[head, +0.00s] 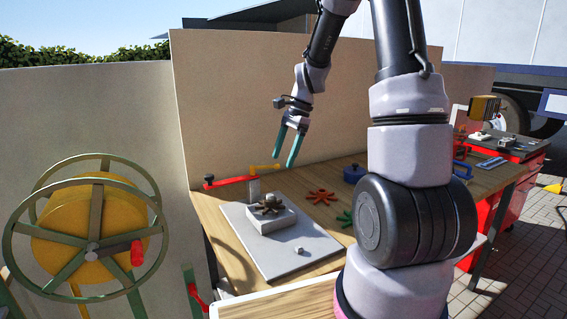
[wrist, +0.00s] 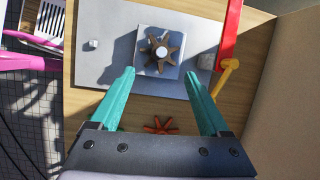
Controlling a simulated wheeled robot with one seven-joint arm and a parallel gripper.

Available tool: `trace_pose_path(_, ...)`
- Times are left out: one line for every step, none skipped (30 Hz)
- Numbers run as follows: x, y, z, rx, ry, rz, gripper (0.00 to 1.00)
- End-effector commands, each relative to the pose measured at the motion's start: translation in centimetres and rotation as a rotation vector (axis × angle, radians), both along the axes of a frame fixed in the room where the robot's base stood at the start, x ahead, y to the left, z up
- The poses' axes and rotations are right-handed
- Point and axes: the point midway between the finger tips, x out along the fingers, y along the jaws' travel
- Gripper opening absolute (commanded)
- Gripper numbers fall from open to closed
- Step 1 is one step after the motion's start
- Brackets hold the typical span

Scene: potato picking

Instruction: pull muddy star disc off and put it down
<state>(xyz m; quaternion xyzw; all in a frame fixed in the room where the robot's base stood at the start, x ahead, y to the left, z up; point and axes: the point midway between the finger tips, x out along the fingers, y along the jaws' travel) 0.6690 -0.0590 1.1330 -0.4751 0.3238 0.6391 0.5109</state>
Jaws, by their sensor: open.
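The muddy brown star disc (head: 269,206) sits on a light grey square block (head: 272,219), which stands on a grey plate (head: 236,217) on the wooden table. In the wrist view the star disc (wrist: 162,49) shows a pale round hub at its centre. My gripper (head: 286,164) is open and empty, above the table and up and to the right of the star disc. In the wrist view its two teal fingers (wrist: 162,72) are spread wide, with the star disc beyond the tips and between their lines. They do not touch it.
A red star disc (head: 321,197) and a green one (head: 345,218) lie on the table to the right. A red bar (head: 228,181) with a yellow handle (head: 264,168) stands behind the block. A small pale cube (head: 299,250) lies on the plate. A tall beige panel rises behind the table.

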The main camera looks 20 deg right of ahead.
Motion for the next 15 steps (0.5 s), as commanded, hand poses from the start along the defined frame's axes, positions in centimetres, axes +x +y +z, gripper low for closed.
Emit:
trace_pose_path(0.4,-0.1,-1.1,0.010,0.028,-0.023,0.80)
trace_pose_path(0.5,-0.1,-1.5,0.015,0.041,-0.035,0.80)
trace_pose_path(0.7,-0.1,-2.0,0.019,0.056,-0.049,0.80)
trace_pose_path(0.8,-0.1,-2.3,0.023,0.064,-0.057,0.80)
trace_pose_path(0.9,-0.1,-2.6,0.026,0.071,-0.063,0.80)
trace_pose_path(1.0,0.0,-2.8,0.027,0.077,-0.070,0.80)
trace_pose_path(1.0,0.0,-3.0,0.029,0.081,-0.073,0.80)
trace_pose_path(1.0,0.0,-3.2,0.029,0.083,-0.076,0.80)
trace_pose_path(1.0,0.1,-3.4,0.030,0.085,-0.076,0.80)
trace_pose_path(1.0,0.2,-3.7,0.029,0.084,-0.076,0.80)
trace_pose_path(1.0,0.3,-3.9,0.029,0.084,-0.075,0.80)
trace_pose_path(0.9,0.5,-4.4,0.030,0.085,-0.075,0.80)
trace_pose_path(0.9,0.7,-4.8,0.030,0.085,-0.074,0.80)
trace_pose_path(0.8,0.9,-5.3,0.029,0.086,-0.075,0.80)
trace_pose_path(0.7,1.1,-5.9,0.029,0.085,-0.074,0.80)
